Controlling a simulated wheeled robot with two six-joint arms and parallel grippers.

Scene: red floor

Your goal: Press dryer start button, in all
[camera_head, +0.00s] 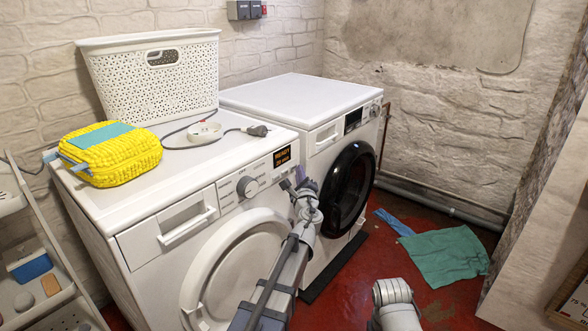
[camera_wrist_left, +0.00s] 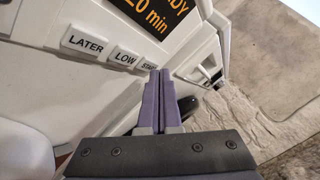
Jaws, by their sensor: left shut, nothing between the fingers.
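The white dryer (camera_head: 225,215) stands in front, with a round door, a knob and an orange-lit display (camera_head: 282,156). In the left wrist view the display (camera_wrist_left: 155,15) reads "…DY …0 min". Below it are white buttons marked LATER (camera_wrist_left: 86,42) and LOW (camera_wrist_left: 124,57), then the start button (camera_wrist_left: 147,66), its label partly hidden by my fingertips. My left gripper (camera_head: 304,189) is at the right end of the dryer's front panel. Its purple fingers (camera_wrist_left: 158,72) are shut and empty, tips beside the start button; I cannot tell whether they touch it. My right gripper is out of view.
A second white machine (camera_head: 300,90) with a dark round door stands beside the dryer. A white basket (camera_head: 150,85), yellow bundle (camera_head: 110,153) and power strip (camera_head: 204,132) are on the dryer top. A green cloth (camera_head: 445,255) lies on the red floor.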

